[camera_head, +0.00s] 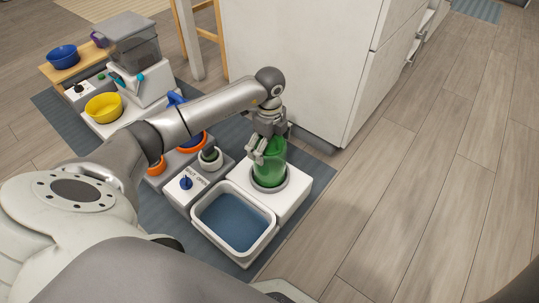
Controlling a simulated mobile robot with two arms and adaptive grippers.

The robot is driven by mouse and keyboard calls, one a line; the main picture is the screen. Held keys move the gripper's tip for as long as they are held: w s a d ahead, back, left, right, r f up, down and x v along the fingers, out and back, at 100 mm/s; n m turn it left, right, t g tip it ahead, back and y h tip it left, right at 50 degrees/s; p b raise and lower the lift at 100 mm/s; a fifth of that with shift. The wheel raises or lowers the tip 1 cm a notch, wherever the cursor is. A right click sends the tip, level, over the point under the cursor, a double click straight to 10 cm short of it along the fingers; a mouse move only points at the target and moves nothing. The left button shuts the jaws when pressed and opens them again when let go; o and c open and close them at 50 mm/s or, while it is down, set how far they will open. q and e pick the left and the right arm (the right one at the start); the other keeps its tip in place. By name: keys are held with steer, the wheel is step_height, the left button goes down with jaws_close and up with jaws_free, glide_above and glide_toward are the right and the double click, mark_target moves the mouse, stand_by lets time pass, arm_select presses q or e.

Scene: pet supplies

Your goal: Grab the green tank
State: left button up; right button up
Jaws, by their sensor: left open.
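The green tank (272,172) is a translucent green cylinder. It stands upright in a round grey seat on a white base (294,196). My left gripper (257,153) is at the upper left side of the tank, with its fingers pointing down. It is open. A finger overlaps the tank's left edge in the picture; I cannot tell whether it touches. Part of the tank's top is hidden behind the gripper. My right gripper is not in view.
A basin of blue water (233,218) joins the white base at the front. A white cabinet (290,70) rises behind. A yellow bowl (103,107) and a blue bowl (63,56) are further left. The wooden floor at right is clear.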

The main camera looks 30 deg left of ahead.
arm_select(q)
steer(key=c, duration=1.7)
steer(key=shift+r, duration=0.1)
steer(key=shift+c, duration=0.6)
steer(key=shift+r, duration=0.2)
